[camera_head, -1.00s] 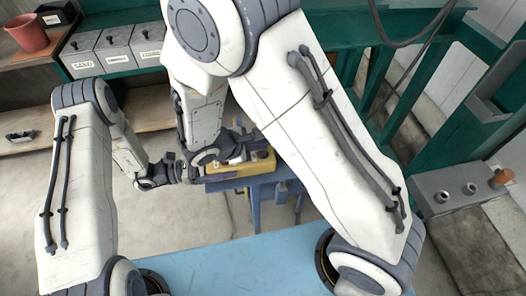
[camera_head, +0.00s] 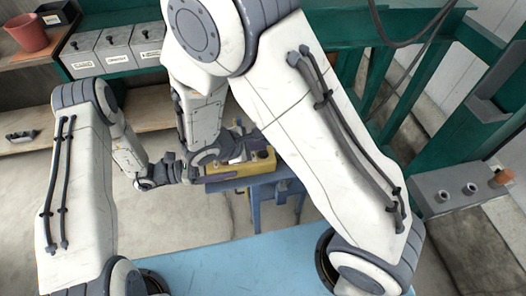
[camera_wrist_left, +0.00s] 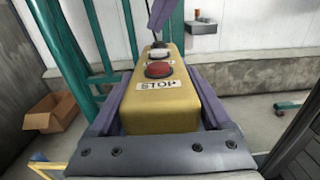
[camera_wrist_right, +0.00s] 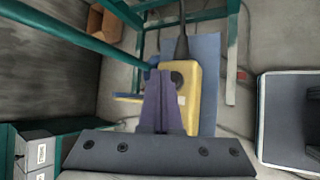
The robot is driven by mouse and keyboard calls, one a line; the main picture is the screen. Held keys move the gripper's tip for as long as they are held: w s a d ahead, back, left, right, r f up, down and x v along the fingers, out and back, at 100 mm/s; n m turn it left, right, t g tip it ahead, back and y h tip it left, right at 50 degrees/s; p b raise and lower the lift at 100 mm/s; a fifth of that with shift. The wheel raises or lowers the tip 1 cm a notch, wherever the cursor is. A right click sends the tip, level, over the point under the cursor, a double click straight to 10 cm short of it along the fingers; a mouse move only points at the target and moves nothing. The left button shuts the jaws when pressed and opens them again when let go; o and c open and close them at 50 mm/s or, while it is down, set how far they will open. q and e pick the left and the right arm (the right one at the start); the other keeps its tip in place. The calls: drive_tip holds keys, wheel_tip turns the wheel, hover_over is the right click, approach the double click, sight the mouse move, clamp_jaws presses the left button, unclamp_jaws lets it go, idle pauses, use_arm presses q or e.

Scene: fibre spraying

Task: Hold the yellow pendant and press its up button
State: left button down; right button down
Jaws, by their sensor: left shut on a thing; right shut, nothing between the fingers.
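The yellow pendant (camera_head: 228,171) lies lengthwise in front of me in the head view, partly hidden by my arms. In the left wrist view the pendant (camera_wrist_left: 180,105) shows a red button (camera_wrist_left: 158,69), a STOP label and a pale button (camera_wrist_left: 158,53) farther along. My left gripper (camera_head: 192,174) is shut on the pendant, with a purple finger along each side. My right gripper (camera_wrist_right: 160,75) is shut and empty, its purple fingertips over the pendant beside a round black button (camera_wrist_right: 177,78). I cannot tell whether the fingertips touch a button.
A blue stand (camera_head: 268,190) is below the pendant, and a dark cable (camera_wrist_right: 182,40) leaves its far end. Grey bins (camera_head: 115,48) and a reddish pot (camera_head: 27,34) stand back left. A grey box (camera_head: 450,192) with knobs is at right.

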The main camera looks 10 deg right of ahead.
drive_tip(key=shift+f, duration=0.1)
idle(0.4)
drive_tip(key=shift+f, duration=0.3)
